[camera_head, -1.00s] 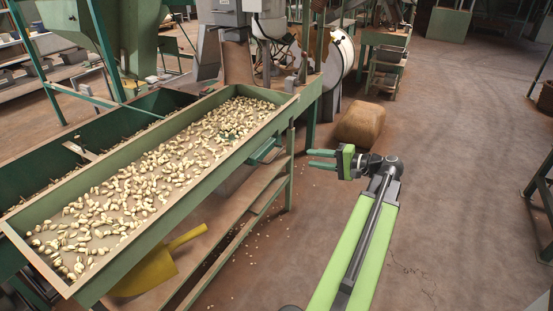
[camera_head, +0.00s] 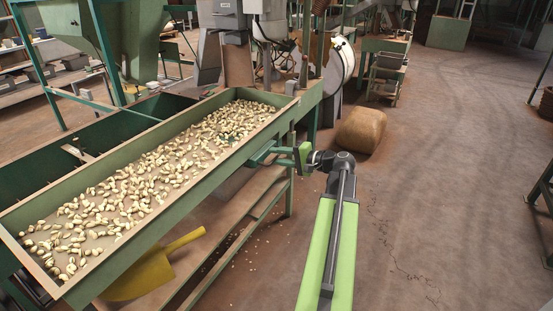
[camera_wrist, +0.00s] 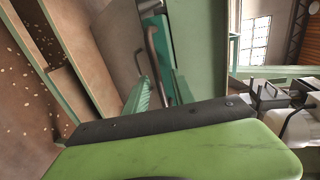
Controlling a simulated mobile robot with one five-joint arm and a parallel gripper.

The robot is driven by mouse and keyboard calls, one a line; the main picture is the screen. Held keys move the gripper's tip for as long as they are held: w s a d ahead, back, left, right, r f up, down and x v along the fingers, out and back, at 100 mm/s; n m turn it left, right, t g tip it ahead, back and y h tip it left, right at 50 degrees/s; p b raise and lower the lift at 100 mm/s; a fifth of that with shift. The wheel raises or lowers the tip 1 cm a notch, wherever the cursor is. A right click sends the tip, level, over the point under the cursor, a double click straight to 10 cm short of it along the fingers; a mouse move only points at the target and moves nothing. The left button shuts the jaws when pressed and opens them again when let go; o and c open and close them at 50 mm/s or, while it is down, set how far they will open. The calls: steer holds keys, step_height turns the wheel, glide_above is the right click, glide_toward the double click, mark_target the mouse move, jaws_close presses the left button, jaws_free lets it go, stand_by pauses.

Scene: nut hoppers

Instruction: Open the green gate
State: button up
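The green gate (camera_head: 261,153) is a small green plate under the right side of the nut tray, partly hidden by my fingers. In the wrist view a teal-green plate (camera_wrist: 162,36) with a dark bent handle (camera_wrist: 154,62) shows just beyond my fingers. My gripper (camera_head: 280,156) is at the gate, its green fingers pointing left toward it. In the wrist view the fingers (camera_wrist: 160,92) stand apart, with the handle showing between them. I cannot tell whether they touch it.
The long green tray (camera_head: 190,198) is full of pale nuts. A wooden shelf (camera_head: 235,222) runs below it, with a yellow scoop (camera_head: 150,270) nearby. A brown sack (camera_head: 361,131) lies on the floor behind my gripper.

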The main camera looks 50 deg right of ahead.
jaws_close()
stand_by(1.3)
